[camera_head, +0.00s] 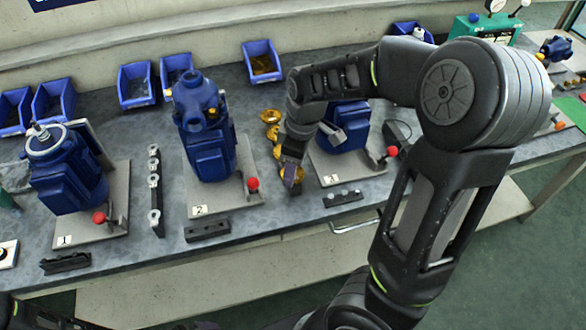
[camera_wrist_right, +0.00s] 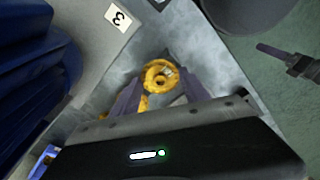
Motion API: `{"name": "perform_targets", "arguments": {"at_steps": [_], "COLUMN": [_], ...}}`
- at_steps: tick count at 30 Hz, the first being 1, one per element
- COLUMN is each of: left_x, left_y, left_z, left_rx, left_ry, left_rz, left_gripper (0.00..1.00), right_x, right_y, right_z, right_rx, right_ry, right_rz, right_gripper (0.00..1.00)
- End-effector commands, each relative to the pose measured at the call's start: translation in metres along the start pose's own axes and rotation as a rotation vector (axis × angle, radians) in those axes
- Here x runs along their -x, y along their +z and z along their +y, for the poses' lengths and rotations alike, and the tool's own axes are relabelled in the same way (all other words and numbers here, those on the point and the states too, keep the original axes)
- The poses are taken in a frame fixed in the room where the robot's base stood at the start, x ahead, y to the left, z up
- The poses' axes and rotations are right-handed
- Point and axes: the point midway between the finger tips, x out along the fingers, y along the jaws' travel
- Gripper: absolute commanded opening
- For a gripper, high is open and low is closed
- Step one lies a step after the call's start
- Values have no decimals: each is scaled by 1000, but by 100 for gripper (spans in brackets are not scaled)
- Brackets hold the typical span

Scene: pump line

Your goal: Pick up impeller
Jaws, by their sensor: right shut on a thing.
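My right gripper (camera_head: 292,176) is low over the front part of the bench, between stations 2 and 3. In the right wrist view its two fingers (camera_wrist_right: 160,82) are shut on a golden, ring-shaped impeller (camera_wrist_right: 159,75). In the head view the held impeller is mostly hidden by the gripper, and I cannot tell whether it is clear of the bench. More golden impellers (camera_head: 270,117) stand in a row just behind the gripper. My left gripper is out of view.
Blue pumps stand on numbered plates at station 1 (camera_head: 66,180), station 2 (camera_head: 207,140) and station 3 (camera_head: 347,127), each with a red-knobbed lever. A row of grey parts (camera_head: 154,175) lies between stations 1 and 2. Blue bins (camera_head: 135,85) line the back.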

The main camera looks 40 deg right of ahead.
Motion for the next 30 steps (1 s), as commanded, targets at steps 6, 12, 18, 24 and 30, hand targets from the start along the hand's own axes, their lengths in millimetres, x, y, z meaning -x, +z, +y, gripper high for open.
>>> {"name": "perform_targets", "arguments": {"at_steps": [6, 12, 18, 24, 30], "left_x": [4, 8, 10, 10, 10], "left_y": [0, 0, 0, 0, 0], "left_z": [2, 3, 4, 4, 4], "left_rx": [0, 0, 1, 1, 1], "left_ry": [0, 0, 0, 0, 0], "left_rz": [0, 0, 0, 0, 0], "left_gripper": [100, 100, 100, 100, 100], "right_x": [23, 62, 92, 99, 99], "right_y": [-4, -8, -12, -12, -12], "right_z": [1, 1, 1, 0, 0], "right_rx": [1, 0, 0, 0, 0], "right_ry": [4, 4, 3, 1, 1], "right_rz": [5, 5, 2, 0, 0], "right_gripper": [12, 12, 12, 12, 12]}}
